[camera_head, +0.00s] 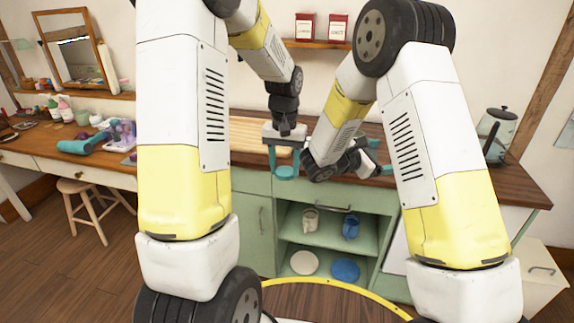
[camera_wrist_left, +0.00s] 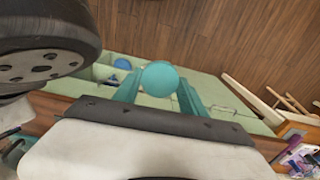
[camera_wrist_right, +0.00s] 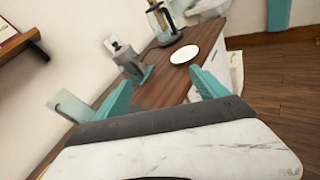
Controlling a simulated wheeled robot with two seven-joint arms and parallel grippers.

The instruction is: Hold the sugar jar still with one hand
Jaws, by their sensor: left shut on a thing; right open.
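My left gripper (camera_head: 285,165) is shut on a teal round thing (camera_wrist_left: 160,78), seen end-on between its two teal fingers in the left wrist view. I cannot tell for sure whether this is the sugar jar; most of its side is hidden. In the head view it is by the counter's front edge, above the open cabinet. My right gripper (camera_wrist_right: 163,92) is open, with nothing between its fingers. In the head view it is right of the left gripper, over the counter and partly hidden by its own arm.
The wooden counter (camera_wrist_right: 160,88) bears a glass press (camera_head: 497,135) at the right end, a white disc (camera_wrist_right: 184,54) and a grey thing (camera_wrist_right: 133,66). Two red canisters (camera_head: 306,26) stand on a wall shelf. Mugs and plates sit in the green cabinet (camera_head: 258,222). A stool (camera_head: 90,188) is left.

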